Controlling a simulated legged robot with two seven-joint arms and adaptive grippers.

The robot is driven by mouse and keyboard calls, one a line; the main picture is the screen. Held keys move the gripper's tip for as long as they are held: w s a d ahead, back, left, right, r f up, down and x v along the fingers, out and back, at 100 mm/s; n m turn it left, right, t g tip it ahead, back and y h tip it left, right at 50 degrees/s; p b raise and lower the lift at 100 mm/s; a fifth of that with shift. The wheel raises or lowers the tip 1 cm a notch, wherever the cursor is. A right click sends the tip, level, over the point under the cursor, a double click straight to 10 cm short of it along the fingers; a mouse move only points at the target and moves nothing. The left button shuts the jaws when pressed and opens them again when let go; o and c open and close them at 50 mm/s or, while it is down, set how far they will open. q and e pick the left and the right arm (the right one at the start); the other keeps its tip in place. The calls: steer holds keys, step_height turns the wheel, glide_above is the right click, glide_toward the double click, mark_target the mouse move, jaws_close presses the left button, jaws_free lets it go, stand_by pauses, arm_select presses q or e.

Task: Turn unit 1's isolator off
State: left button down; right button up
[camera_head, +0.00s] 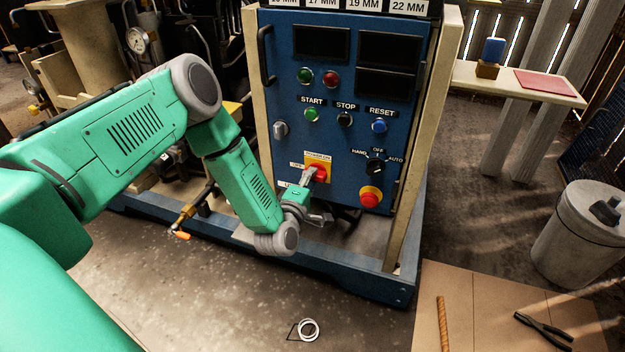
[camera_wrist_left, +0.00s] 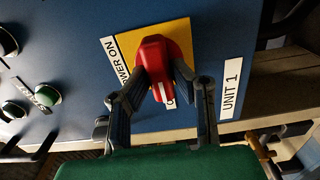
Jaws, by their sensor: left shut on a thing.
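The isolator is a red rotary handle (camera_head: 320,173) on a yellow plate, low on the blue control panel (camera_head: 343,130). In the left wrist view the red handle (camera_wrist_left: 157,66) sits on its yellow plate (camera_wrist_left: 128,45), with a white mark on its lower end. A "UNIT 1" label (camera_wrist_left: 231,87) is beside it. My left gripper (camera_head: 312,180) is at the handle, and its two fingers (camera_wrist_left: 158,80) are closed against the handle's sides. The fingers and wrist hide part of the plate's lettering. My right gripper is in neither view.
START (camera_head: 312,115), STOP (camera_head: 345,118) and RESET (camera_head: 379,126) buttons sit above the isolator. A HAND/OFF/AUTO selector (camera_head: 375,165) and a red emergency button (camera_head: 370,197) are to its right. A blue base rail (camera_head: 370,281) runs below the panel.

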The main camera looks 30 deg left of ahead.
arm_select(q)
steer(key=shift+s+a+f, duration=0.1)
steer(key=shift+a+f, duration=0.05)
steer(key=shift+a, duration=0.2)
steer(key=c, duration=1.5)
jaws_free()
steer(key=shift+c, duration=0.2)
steer(key=shift+o, duration=0.7)
steer(key=shift+a, duration=0.1)
steer(key=v, duration=1.2)
steer(key=shift+f, duration=0.1)
